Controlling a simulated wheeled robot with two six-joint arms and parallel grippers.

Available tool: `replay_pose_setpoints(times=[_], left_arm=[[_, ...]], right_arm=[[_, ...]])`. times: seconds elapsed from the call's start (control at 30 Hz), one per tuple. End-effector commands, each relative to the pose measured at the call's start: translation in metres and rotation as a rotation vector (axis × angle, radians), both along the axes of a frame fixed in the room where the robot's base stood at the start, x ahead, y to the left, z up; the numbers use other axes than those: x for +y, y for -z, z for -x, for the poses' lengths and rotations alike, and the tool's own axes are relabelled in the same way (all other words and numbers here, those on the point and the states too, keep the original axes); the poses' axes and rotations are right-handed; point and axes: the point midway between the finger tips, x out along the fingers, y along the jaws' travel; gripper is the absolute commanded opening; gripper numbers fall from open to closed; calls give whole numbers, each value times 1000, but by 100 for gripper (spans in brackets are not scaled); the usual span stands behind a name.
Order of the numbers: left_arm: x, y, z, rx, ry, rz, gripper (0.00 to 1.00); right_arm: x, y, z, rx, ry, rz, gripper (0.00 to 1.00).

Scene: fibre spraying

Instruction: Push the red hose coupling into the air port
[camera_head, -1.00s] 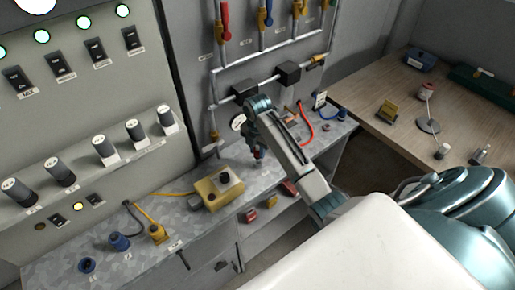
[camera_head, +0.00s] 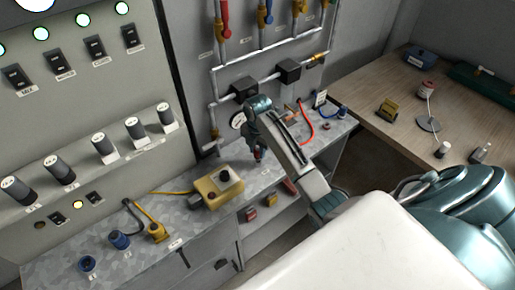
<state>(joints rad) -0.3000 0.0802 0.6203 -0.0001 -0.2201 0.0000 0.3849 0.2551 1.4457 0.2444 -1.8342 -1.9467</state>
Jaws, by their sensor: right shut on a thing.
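I cannot tell which fitting is the air port. My left gripper is not in view.
A yellow plug (camera_head: 156,233) and a blue connector (camera_head: 120,240) are further left. A wooden table (camera_head: 375,88) stands at right.

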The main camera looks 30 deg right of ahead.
Motion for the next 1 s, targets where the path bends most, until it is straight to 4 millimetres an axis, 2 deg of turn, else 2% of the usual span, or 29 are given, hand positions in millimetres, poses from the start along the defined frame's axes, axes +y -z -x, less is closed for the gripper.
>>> replay_pose_setpoints(times=[0.97,1.0], left_arm=[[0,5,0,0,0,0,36],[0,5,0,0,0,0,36]], right_arm=[[0,25,0,0,0,0,4],[0,24,0,-1,0,0,34]])
